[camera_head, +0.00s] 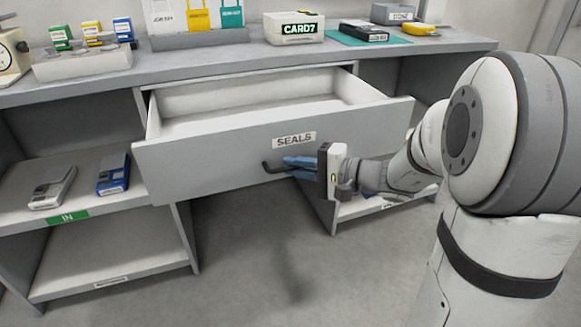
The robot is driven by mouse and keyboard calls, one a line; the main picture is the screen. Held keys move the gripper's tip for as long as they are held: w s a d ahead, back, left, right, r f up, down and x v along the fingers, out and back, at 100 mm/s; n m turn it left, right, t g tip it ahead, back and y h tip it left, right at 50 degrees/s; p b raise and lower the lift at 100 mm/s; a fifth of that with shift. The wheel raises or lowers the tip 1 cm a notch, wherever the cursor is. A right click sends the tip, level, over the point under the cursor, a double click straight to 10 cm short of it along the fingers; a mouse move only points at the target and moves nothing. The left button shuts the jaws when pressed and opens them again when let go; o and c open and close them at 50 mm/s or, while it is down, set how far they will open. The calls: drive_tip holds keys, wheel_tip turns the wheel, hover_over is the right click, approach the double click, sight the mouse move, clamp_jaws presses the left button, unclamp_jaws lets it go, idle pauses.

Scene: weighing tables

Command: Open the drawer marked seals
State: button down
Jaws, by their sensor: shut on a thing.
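The seals drawer (220,161) is grey with a white label reading SEALS, and it stands pulled out from under the counter. Its inside shows as a pale, empty-looking tray; the part close behind the front panel is hidden. A dark bar handle (268,168) sits on the front below the label. My gripper (290,164), with blue fingers, is shut on the handle from the right. The fingers cover most of the handle.
The counter (395,60) above holds a CARD7 box (293,28), padlock-shaped tags and small devices. A shelf (100,180) at left holds two handheld devices above a green IN label. The floor (270,260) below the drawer is clear.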

drive_tip(key=shift+w+d, duration=0.15)
drive_tip(key=c, duration=1.8)
unclamp_jaws()
drive_tip(key=shift+d, duration=0.1)
drive_tip(key=o, duration=0.3)
drive_tip(key=p+v, duration=0.2)
drive_tip(key=v, duration=0.5)
drive_tip(key=shift+s+d, duration=0.2)
